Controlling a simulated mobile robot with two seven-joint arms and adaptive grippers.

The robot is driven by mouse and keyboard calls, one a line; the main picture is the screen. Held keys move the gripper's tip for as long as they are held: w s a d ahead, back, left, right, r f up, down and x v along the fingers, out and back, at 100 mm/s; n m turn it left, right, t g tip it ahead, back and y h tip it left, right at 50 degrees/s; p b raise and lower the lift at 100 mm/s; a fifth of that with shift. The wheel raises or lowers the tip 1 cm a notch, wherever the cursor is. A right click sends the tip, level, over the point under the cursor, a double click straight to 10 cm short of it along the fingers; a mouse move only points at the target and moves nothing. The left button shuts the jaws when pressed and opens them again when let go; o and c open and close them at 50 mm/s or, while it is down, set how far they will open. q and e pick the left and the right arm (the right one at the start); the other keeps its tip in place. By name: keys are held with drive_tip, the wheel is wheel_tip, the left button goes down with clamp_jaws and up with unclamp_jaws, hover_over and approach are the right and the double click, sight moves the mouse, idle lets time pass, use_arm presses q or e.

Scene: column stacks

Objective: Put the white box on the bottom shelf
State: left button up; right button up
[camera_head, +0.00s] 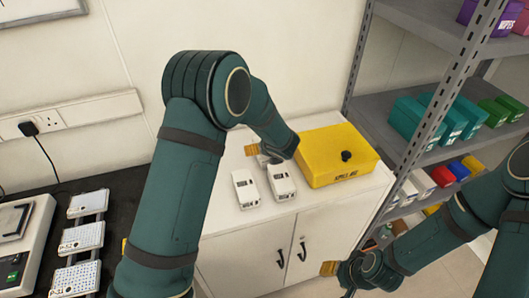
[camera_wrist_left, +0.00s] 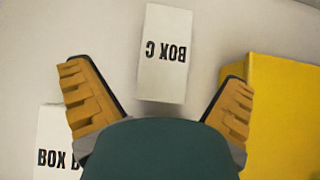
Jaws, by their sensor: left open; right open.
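Two white boxes, one at left (camera_head: 246,189) and one at right (camera_head: 281,182), sit side by side on the white cabinet top. In the left wrist view, a white box marked BOX C (camera_wrist_left: 163,55) lies between and beyond the spread fingers of my left gripper (camera_wrist_left: 160,90). Another, marked BOX B (camera_wrist_left: 55,140), is partly hidden at lower left. I cannot match these labels to the head view. My left gripper is open and empty above the cabinet, partly hidden by its arm. My right gripper (camera_head: 335,269) is open, low before the cabinet. The bottom shelf is largely hidden by my right arm.
A yellow box (camera_head: 335,152) with a black knob stands right of the white boxes. A grey metal rack (camera_head: 352,105) at right holds teal, green and small coloured boxes. A dark counter (camera_head: 120,208) at left carries a device and white trays. Cabinet handles stick out in front.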

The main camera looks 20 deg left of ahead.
use_arm(q)
drive_tip(key=x, duration=0.5)
drive_tip(key=shift+w+d+f, duration=0.1)
drive_tip(key=shift+w, duration=0.35)
drive_tip(key=c, duration=1.4)
